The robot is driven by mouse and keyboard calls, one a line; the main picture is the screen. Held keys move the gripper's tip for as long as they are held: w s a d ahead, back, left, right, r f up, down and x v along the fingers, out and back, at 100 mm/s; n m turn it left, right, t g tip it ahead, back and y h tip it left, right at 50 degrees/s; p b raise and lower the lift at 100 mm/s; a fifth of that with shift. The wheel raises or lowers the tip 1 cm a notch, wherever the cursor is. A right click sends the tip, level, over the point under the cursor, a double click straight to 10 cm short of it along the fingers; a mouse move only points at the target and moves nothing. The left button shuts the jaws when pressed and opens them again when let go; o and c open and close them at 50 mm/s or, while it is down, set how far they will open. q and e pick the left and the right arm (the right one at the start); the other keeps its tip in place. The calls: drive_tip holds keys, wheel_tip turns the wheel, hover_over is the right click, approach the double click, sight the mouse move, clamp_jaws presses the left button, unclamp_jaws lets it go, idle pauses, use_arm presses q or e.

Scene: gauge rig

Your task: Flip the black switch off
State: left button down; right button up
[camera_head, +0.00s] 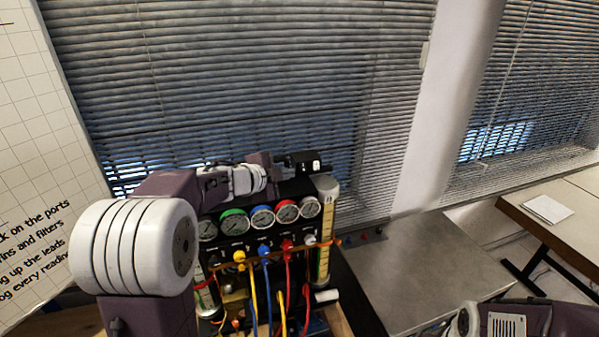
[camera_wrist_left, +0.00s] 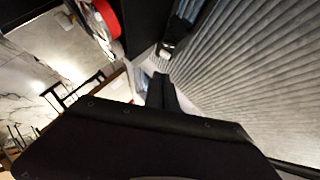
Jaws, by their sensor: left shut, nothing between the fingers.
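The gauge rig (camera_head: 262,195) is a black panel with a row of round gauges with black, green, blue, red and white rims. Small dark parts sit below the gauges, but the black switch is too small or hidden to pick out. My left arm reaches across the rig's top, in front of the blinds. My left gripper (camera_head: 318,166) is shut and empty, above the rig's top right. In the left wrist view its dark fingers (camera_wrist_left: 160,92) are together, with the red-rimmed gauge (camera_wrist_left: 107,17) at the upper left. My right gripper is out of view.
Yellow, blue and red leads (camera_head: 267,285) hang from plugs on the rig's front. A clear yellow-marked column (camera_head: 324,240) stands at its right side. A grey metal table top (camera_head: 425,270) lies to the right, mostly clear. Window blinds (camera_head: 250,80) hang behind.

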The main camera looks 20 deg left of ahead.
use_arm(q)
drive_tip(key=p, duration=0.1)
hover_over(300, 183)
drive_tip(key=s+d, duration=0.1)
drive_tip(key=s, duration=0.2)
drive_tip(key=f, duration=0.3)
drive_tip(key=shift+d+f, duration=0.2)
drive_tip(key=shift+w+a+f+p, duration=0.3)
drive_tip(key=shift+w+f, duration=0.2)
drive_tip(key=shift+w, duration=0.15)
drive_tip(key=shift+w+a+f+p, duration=0.3)
drive_tip(key=shift+w+f, duration=0.15)
drive_tip(key=shift+w, duration=0.15)
drive_tip(key=shift+w+a+f, duration=0.25)
drive_tip(key=shift+w+f, duration=0.2)
drive_tip(key=shift+s+d, duration=0.1)
